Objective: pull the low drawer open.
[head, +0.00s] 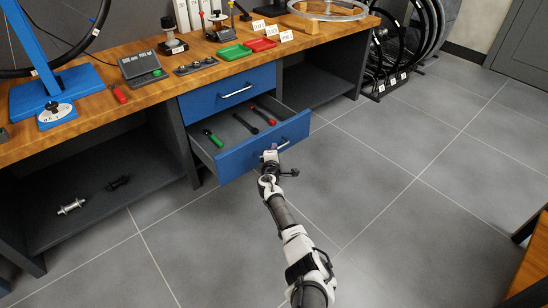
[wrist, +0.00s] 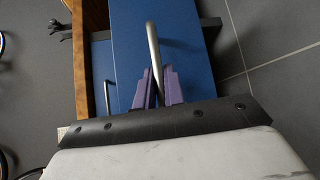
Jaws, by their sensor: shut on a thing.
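The low drawer (head: 262,146) has a blue front and stands pulled out from the bench, below the closed upper blue drawer (head: 228,92). Inside it lie a green-handled tool (head: 212,138), a black-handled tool (head: 245,124) and a red-handled tool (head: 263,115). My gripper (head: 271,156) is at the drawer front, shut on its bar handle (head: 284,146). In the wrist view the purple fingers (wrist: 158,88) close around the silver handle (wrist: 153,45) against the blue front (wrist: 185,55). The gripped part of the handle is hidden between the fingers.
The wooden worktop (head: 150,88) above holds a blue stand (head: 62,88), a scale (head: 140,66), a green tray (head: 234,52) and a red tray (head: 262,45). A lower shelf (head: 100,205) is at left.

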